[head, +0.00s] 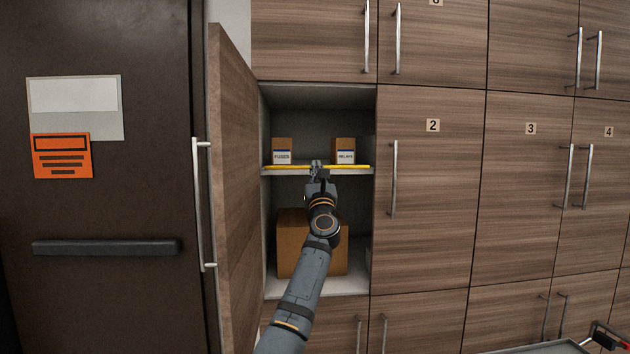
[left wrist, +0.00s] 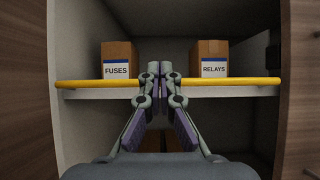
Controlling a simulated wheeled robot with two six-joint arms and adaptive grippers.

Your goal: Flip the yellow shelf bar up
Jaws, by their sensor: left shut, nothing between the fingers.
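The yellow shelf bar (head: 290,167) runs level along the front edge of the middle shelf in the open cabinet. It spans the shelf from side to side in the left wrist view (left wrist: 105,84). My left gripper (head: 316,165) is shut and empty. Its fingertips (left wrist: 160,70) are together in front of the bar's middle and overlap it in the picture; I cannot tell whether they touch it. The small box labelled FUSES (head: 281,147) and the one labelled RELAYS (head: 344,147) stand on the shelf behind the bar.
The cabinet door (head: 238,190) stands open on the left. A large cardboard box (head: 290,240) sits in the compartment below, partly hidden by my arm. Closed cabinets (head: 430,180) are on the right. A dark door (head: 110,230) with a push bar is at far left.

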